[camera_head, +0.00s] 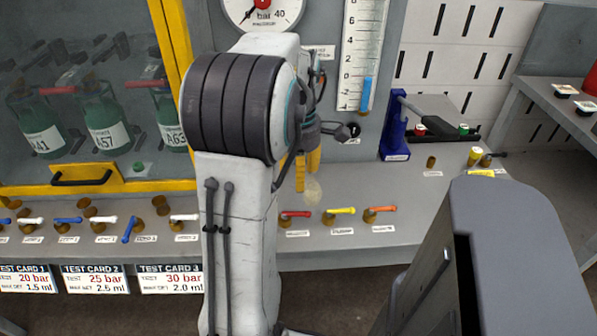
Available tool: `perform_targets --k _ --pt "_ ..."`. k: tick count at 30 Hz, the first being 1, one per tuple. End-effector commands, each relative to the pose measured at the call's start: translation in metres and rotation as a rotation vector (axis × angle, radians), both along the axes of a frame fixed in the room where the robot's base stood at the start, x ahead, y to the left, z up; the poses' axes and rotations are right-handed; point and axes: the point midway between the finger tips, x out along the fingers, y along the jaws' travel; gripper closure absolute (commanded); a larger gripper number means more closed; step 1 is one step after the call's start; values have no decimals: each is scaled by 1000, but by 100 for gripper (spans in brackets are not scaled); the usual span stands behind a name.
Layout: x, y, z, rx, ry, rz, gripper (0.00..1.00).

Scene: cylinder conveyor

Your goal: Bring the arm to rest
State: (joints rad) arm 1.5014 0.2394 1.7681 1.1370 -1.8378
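My arm stands upright in the middle of the head camera view, with a white link and a dark ribbed joint. My gripper (308,172) is mostly hidden behind the arm. Dark wrist parts show just right of the joint, with yellow pieces below them that look like its fingertips. They hang over the grey bench (345,255). A small pale translucent round shape (313,190) shows just below them. I cannot tell whether the gripper is open or shut, or whether it touches anything.
Red, yellow and orange handled valves (341,212) line the bench front. Green cylinders (105,118) stand behind a yellow-framed screen at left. A pressure dial (262,12) and level gauge (361,55) are behind the arm. A blue stand (396,128) is at right. A side shelf (560,103) stands far right.

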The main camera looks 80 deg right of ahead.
Motion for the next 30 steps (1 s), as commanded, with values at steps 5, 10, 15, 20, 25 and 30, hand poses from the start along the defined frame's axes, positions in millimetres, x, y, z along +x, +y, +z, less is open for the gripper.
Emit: perform_targets --k 5,10,15,20,25,30 --pt "0 0 0 0 0 0 54" --pt "0 0 0 0 0 0 54" --pt "0 0 0 0 0 0 54" --pt "0 0 0 0 0 0 54" --pt "0 0 0 0 0 -41 54" --pt "0 -2 0 -8 -1 -241 54"
